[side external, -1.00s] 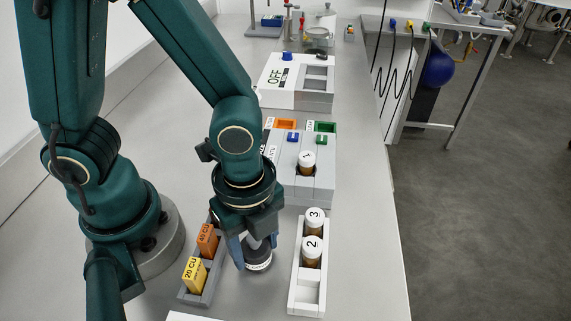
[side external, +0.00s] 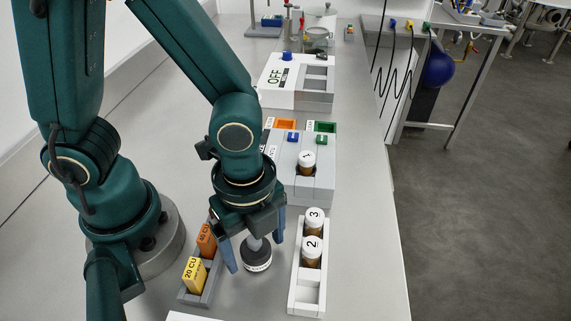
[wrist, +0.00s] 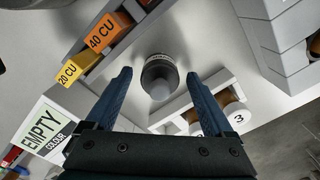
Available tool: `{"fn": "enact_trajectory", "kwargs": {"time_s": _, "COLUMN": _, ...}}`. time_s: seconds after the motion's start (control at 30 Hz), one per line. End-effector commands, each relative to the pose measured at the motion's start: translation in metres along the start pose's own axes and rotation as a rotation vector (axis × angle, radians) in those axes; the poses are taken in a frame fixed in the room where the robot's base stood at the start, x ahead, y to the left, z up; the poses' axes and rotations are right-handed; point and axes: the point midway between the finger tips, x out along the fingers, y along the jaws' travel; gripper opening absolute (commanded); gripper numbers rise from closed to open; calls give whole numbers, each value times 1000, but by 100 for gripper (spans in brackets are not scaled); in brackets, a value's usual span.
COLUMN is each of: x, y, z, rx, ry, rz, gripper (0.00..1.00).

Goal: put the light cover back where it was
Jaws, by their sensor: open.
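The light cover (side external: 257,256) is a dark round cap with a pale label band and a grey knob on top. It stands upright on the grey bench between the block tray and the white vial rack. It also shows in the wrist view (wrist: 160,76), just beyond the fingertips. My gripper (side external: 254,262) is open, with one blue finger on each side of the cover and gaps between them.
A grey tray (side external: 211,283) holds a yellow 20 CU block (side external: 194,275) and an orange 40 CU block (side external: 206,240). A white rack (side external: 308,295) holds vials 2 (side external: 311,252) and 3 (side external: 314,222). Behind stands a grey instrument (side external: 318,190) holding vial 1 (side external: 307,163).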

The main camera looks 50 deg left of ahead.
Motion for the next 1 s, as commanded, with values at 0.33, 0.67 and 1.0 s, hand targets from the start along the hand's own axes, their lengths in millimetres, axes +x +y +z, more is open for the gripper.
{"fn": "enact_trajectory", "kwargs": {"time_s": 0.33, "x": -58, "y": -1, "z": -1, "rx": 0, "ry": 6, "rz": -9, "gripper": 87}}
{"fn": "enact_trajectory", "kwargs": {"time_s": 0.67, "x": -105, "y": -1, "z": -1, "rx": 0, "ry": 3, "rz": -4, "gripper": 87}}
{"fn": "enact_trajectory", "kwargs": {"time_s": 1.0, "x": -126, "y": -9, "z": 24, "rx": -336, "ry": 64, "rz": -91, "gripper": 87}}
